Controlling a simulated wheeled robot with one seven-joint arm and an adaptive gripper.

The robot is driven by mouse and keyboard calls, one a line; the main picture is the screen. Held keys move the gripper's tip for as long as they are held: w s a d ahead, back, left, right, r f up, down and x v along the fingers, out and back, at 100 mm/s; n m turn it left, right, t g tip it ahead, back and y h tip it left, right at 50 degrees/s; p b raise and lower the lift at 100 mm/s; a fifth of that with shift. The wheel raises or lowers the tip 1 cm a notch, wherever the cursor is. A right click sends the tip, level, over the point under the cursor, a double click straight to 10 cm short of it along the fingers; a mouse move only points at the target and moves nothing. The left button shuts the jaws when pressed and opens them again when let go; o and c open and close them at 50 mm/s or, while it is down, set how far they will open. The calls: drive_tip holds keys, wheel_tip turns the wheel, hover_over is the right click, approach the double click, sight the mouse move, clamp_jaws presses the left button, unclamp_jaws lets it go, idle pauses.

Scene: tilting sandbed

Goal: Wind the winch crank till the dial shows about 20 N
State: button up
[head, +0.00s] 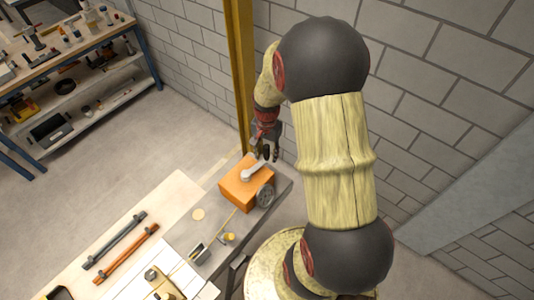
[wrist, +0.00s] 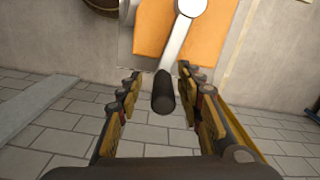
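The orange winch box (head: 243,184) stands on a grey bench in the head view; its orange face also fills the top of the wrist view (wrist: 152,32). A pale grey crank arm (head: 258,171) lies across it, its round hub at the top of the wrist view. The dark crank handle (wrist: 163,95) points toward the wrist camera. My gripper (wrist: 159,75) is open, with one finger either side of the handle and visible gaps between. In the head view my gripper (head: 267,150) is just above the box. I cannot make out a dial reading.
A grey wheel (head: 265,196) sits at the box's right side. A yellow post (head: 240,70) and block wall stand behind. Dark and orange bars (head: 126,254) lie on the pale bench at left. A cluttered workbench (head: 65,52) stands far left, with open floor between.

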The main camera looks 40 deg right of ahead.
wheel_tip(320, 180, up, 12)
drive_tip(key=shift+a+f, duration=0.1)
idle(0.4)
idle(0.5)
drive_tip(key=shift+n, duration=0.5)
drive_tip(key=s+a+r+n+t+b, duration=0.2)
drive_tip(key=s+a+n+b, duration=0.3)
drive_tip(key=a, duration=0.6)
drive_tip(key=s+a+r+n+t+b, duration=0.2)
drive_tip(key=s+a+n+b, duration=0.4)
drive_tip(key=a, duration=0.5)
drive_tip(key=shift+n+t+b, duration=0.8)
drive_tip(key=shift+n+b, duration=0.1)
drive_tip(key=shift+s+r, duration=0.1)
